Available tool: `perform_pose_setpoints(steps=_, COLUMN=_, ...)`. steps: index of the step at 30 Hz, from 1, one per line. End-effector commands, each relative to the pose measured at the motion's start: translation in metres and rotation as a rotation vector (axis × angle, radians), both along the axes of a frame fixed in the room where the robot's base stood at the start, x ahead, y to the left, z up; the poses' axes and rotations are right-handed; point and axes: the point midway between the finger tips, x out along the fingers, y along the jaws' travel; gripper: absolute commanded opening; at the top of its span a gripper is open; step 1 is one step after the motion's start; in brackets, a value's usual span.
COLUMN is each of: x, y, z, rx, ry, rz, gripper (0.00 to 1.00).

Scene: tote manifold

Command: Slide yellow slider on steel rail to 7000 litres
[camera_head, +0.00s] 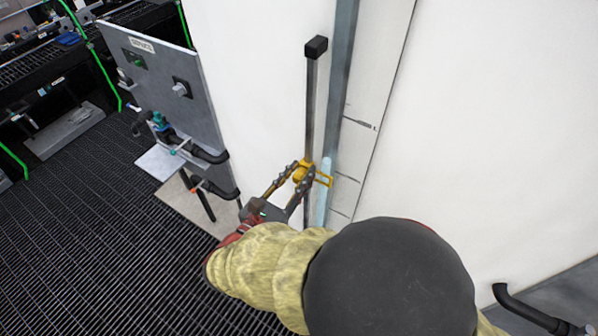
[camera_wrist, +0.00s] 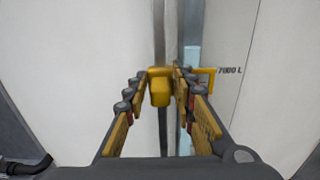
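The yellow slider (camera_head: 305,172) sits low on the upright steel rail (camera_head: 310,105), which has a black cap on top. In the wrist view the slider's block (camera_wrist: 160,90) is between the two fingertips of my gripper (camera_wrist: 161,76). The fingertips appear to touch both its sides, so my gripper (camera_head: 299,174) looks shut on it. The slider's yellow pointer frame (camera_wrist: 204,70) reaches right past the sight glass (camera_wrist: 190,60). Its top bar is about level with the 7000 L label (camera_wrist: 230,71) in the wrist view.
A white panel with scale marks (camera_head: 359,123) stands right of the rail. A grey service panel (camera_head: 165,85) with valves and black pipes stands to the left. A black pipe (camera_head: 525,308) sticks out at the lower right. Dark grating (camera_head: 80,210) covers the floor.

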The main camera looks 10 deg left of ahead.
Motion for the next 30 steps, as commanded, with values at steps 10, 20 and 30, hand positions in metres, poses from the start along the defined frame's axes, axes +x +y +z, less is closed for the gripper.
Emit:
perform_pose_setpoints(steps=10, x=0.0, y=0.0, z=0.001, rx=0.001, ry=0.0, rz=0.0, gripper=0.36)
perform_pose_setpoints(steps=20, x=-0.018, y=0.009, z=0.0, rx=0.001, ry=-0.001, rz=0.003, gripper=0.36)
perform_pose_setpoints(steps=30, x=-0.078, y=0.034, z=0.0, rx=0.001, ry=0.0, rz=0.005, gripper=0.36)
